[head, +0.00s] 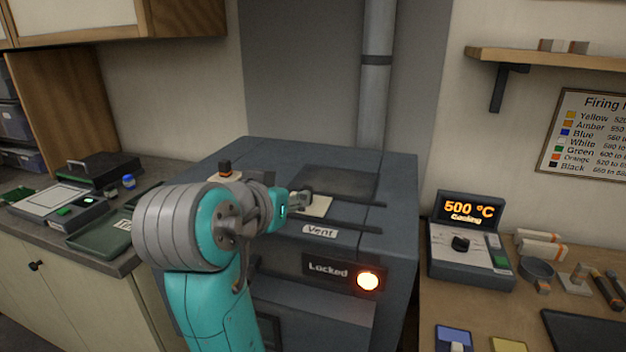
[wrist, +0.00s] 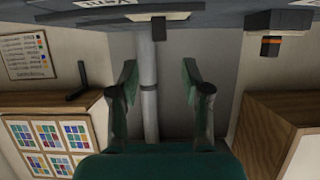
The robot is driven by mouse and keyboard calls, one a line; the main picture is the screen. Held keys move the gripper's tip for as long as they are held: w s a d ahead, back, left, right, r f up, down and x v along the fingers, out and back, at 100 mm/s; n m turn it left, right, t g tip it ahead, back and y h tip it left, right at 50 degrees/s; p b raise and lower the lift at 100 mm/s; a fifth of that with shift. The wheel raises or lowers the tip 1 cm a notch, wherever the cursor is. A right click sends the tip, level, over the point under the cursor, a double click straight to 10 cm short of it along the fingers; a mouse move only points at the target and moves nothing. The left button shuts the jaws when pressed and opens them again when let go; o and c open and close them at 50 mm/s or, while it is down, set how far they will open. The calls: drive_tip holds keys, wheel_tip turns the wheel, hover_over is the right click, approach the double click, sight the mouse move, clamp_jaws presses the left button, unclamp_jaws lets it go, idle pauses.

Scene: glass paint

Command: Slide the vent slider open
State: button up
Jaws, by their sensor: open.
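The kiln (head: 345,255) is a dark grey box with a "Vent" label (head: 320,231) on its top. The vent slider (head: 319,207) is a pale plate between two dark rails, partly hidden behind my gripper (head: 298,201). In the wrist view, which is upside down, the pale slider plate (wrist: 174,17) carries a dark handle (wrist: 158,30). My gripper (wrist: 159,75) is open there, its two fingers apart with nothing between them. The handle shows beyond the fingertips, roughly centred between them; I cannot tell the exact gap.
The front shows "Locked" beside a lit lamp (head: 368,281). A controller (head: 468,245) reads 500 °C, Cooling. A flue pipe (head: 376,80) rises behind. Benches with tools flank the kiln.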

sight(306, 188)
drive_tip(key=x, duration=1.1)
clamp_jaws()
